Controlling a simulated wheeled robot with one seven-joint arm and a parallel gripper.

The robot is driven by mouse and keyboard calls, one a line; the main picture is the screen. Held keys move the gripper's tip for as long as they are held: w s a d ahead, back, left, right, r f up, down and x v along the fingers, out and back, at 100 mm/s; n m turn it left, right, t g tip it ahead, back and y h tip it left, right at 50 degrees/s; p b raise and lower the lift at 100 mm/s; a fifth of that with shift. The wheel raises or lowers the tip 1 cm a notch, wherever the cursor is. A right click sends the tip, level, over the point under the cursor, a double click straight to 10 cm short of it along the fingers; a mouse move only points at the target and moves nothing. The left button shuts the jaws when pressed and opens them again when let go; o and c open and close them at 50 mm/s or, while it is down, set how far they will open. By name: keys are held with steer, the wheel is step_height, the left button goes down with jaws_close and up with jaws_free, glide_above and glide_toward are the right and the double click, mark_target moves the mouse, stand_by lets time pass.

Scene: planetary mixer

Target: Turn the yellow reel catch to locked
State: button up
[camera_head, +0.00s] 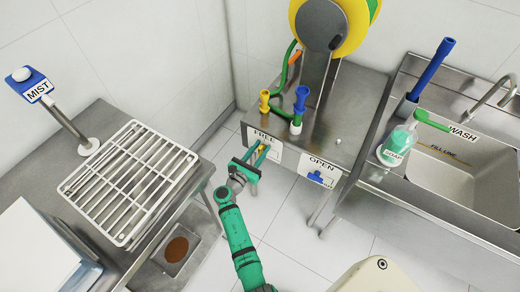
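The yellow reel catch (262,149) is on the front panel of the steel reel stand, beside the label FREE (263,137). Only a small part of it shows, because my gripper covers much of it. My gripper (261,153) is at the panel, its two green fingers apart with yellow showing between them. I cannot tell whether the fingers touch the catch. The reel (352,22), yellow with a green hose, stands above and behind at the top of the view.
A blue catch (316,177) is right of my gripper under the label OPEN (322,164). Yellow (265,98) and blue (301,97) handles stand on the stand's top. A rack (128,184) and MIST post (62,122) are left; a sink (462,165) and soap bottle (396,145) right.

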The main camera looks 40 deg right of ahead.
jaws_close()
steer(key=shift+m, duration=0.6)
steer(key=m, duration=0.2)
steer(key=shift+s+f+m, duration=0.15)
steer(key=shift+s+m, duration=0.15)
steer(key=shift+m, duration=0.1)
steer(key=m, duration=0.4)
steer(key=f+m, duration=0.1)
steer(key=m, duration=0.4)
steer(key=s+f+m, duration=0.1)
steer(key=m, duration=0.3)
steer(key=shift+d+m, duration=0.25)
steer(key=shift+m, duration=0.05)
stand_by(0.3)
